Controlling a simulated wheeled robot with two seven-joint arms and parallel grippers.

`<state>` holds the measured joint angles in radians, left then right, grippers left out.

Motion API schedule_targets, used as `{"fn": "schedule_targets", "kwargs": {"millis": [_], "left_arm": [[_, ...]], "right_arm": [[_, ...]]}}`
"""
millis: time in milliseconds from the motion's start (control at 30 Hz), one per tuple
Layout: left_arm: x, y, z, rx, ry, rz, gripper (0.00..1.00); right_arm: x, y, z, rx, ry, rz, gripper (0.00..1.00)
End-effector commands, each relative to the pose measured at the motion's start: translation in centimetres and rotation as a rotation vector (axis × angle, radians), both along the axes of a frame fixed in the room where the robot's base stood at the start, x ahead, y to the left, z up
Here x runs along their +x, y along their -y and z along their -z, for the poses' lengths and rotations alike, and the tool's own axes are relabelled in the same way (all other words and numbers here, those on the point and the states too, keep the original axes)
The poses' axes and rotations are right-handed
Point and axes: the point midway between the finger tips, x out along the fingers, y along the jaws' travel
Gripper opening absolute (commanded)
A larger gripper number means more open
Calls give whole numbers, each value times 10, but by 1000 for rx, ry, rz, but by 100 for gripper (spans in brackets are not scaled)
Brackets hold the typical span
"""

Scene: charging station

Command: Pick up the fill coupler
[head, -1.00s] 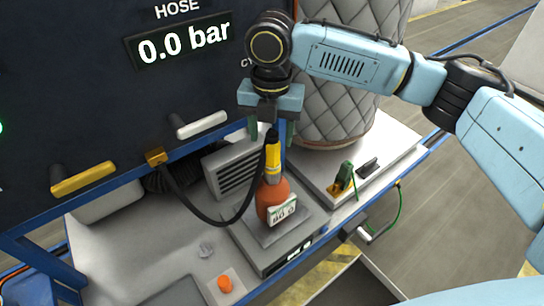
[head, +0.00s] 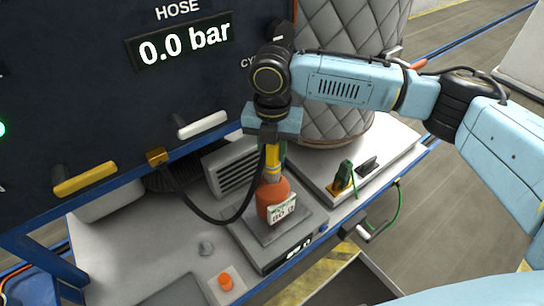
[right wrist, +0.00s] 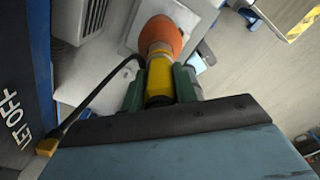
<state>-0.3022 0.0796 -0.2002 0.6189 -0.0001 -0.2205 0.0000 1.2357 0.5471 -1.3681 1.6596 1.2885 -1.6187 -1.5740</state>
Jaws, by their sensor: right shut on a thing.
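The fill coupler (head: 272,166) is a yellow cylinder with a black hose. It stands upright on top of an orange cylinder (head: 272,192) that carries a white label. My right gripper (head: 271,150) has come down over the coupler from above, and its green-padded fingers are shut on it. In the right wrist view the yellow coupler (right wrist: 159,86) lies between the two green fingers (right wrist: 160,88), with the orange cylinder (right wrist: 161,37) just beyond it. The coupler's lower end meets the cylinder's top; I cannot tell whether they are joined. My left gripper is not in view.
The orange cylinder stands on a grey scale (head: 262,243) on the bench. The black hose (head: 205,217) loops to a yellow fitting on the dark panel (head: 90,90). A quilted tank (head: 340,80) stands behind.

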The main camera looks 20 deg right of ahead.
Motion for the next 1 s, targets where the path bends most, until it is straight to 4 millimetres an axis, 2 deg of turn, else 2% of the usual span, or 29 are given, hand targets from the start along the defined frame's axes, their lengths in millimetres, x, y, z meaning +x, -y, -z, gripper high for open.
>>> {"fn": "schedule_targets", "kwargs": {"millis": [267,367,733,900,1000], "left_arm": [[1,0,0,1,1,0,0],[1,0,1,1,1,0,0],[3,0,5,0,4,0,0],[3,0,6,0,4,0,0],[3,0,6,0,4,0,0]], "right_arm": [[0,0,-2,1,2,0,0],[1,0,-8,2,2,0,0],[1,-1,-77,3,5,0,0],[1,0,-97,2,3,1,0],[1,0,-101,1,0,1,0]]}}
